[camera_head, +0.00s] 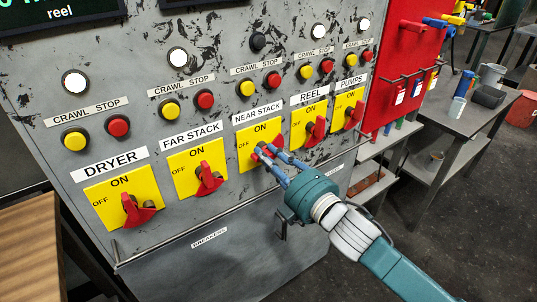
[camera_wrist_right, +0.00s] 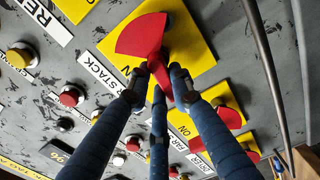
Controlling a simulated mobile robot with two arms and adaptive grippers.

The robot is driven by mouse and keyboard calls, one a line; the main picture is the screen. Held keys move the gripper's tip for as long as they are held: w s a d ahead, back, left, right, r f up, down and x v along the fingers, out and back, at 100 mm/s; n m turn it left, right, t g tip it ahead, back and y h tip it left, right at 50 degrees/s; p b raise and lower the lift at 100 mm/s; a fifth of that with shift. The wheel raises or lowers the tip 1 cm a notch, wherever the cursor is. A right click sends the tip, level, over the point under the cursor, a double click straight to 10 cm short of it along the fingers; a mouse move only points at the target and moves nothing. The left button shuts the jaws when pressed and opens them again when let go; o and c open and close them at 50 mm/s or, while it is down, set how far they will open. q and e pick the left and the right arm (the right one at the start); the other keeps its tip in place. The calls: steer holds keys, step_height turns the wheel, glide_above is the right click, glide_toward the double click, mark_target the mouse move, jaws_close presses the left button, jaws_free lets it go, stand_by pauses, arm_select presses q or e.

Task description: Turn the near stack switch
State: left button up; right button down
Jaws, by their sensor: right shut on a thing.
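The near stack switch (camera_wrist_right: 143,36) is a red rotary handle on a yellow ON/OFF plate (camera_head: 246,148) under the NEAR STACK label (camera_head: 258,114). My right gripper (camera_head: 264,152) comes in from the lower right, its blue fingers at the switch. In the right wrist view the fingertips (camera_wrist_right: 158,82) are closed around the narrow end of the red handle. The fingers hide most of the switch in the head view, so its exact angle is hard to read there. My left gripper is not in view.
The far stack switch (camera_head: 209,179) is to the left and the reel switch (camera_head: 316,131) close to the right. Yellow and red crawl/stop buttons (camera_head: 273,80) sit above. A metal rail (camera_head: 230,212) runs along the panel's lower edge, below the switches.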

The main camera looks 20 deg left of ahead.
steer(key=m+p, duration=0.1)
steer(key=m, duration=0.1)
steer(key=m+p, duration=0.2)
steer(key=shift+w+d+r, duration=0.1)
steer(key=shift+r, duration=0.1)
steer(key=m, duration=0.1)
steer(key=m+p, duration=0.1)
steer(key=m, duration=0.1)
steer(key=m+p, duration=0.1)
steer(key=m, duration=0.1)
steer(key=shift+w+d+r, duration=0.1)
steer(key=shift+w+d, duration=0.1)
steer(key=shift+w, duration=0.05)
steer(key=m, duration=0.1)
steer(key=m+p, duration=0.1)
steer(key=m, duration=0.1)
steer(key=shift+w+d+m, duration=0.15)
steer(key=shift+m, duration=0.15)
steer(key=shift+w+d+m, duration=0.1)
steer(key=shift+w+m, duration=0.05)
steer(key=shift+m, duration=0.8)
steer(key=shift+w+d+m, duration=0.1)
steer(key=shift+m, duration=0.85)
steer(key=shift+f, duration=0.2)
steer(key=c, duration=1.6)
jaws_free()
steer(key=shift+o, duration=0.3)
steer(key=shift+r, duration=0.15)
